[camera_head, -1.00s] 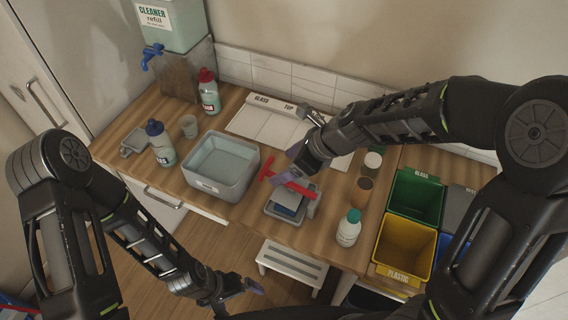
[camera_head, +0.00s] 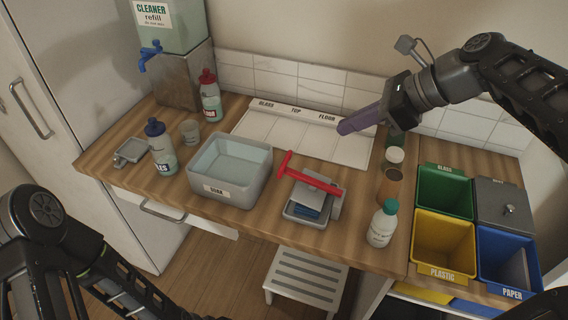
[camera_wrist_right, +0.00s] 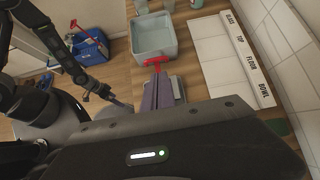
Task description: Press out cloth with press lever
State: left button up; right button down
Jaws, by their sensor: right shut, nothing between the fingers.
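The press (camera_head: 335,207) stands on the wooden counter near its front edge. Its red T-shaped lever (camera_head: 312,180) lies low across the top, with the handle bar at the left. The blue cloth (camera_head: 307,212) is in the press tray under the grey plate, and only its front edge shows. My right gripper (camera_head: 342,128) is shut and empty, above the labelled mat behind the press, apart from the lever. Its purple fingers also show in the right wrist view (camera_wrist_right: 157,93). My left arm shows at the lower left; its fingers are not clear.
A grey basin of liquid (camera_head: 228,190) stands left of the press. A white bottle with a teal cap (camera_head: 381,226) and jars stand to the right, beside coloured bins (camera_head: 444,240). The labelled mat (camera_head: 290,138) lies clear behind. A step stool (camera_head: 305,280) is below the counter.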

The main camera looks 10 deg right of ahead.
aim_at(289, 158)
jog(key=shift+s+f, duration=0.15)
jog(key=shift+s, duration=0.25)
jog(key=shift+g, duration=0.3)
jog(key=x, duration=1.3)
jog(key=shift+w+a+f, duration=0.15)
jog(key=shift+w+a, duration=0.05)
jog(key=shift+a, duration=0.15)
jog(key=shift+a+f, duration=0.1)
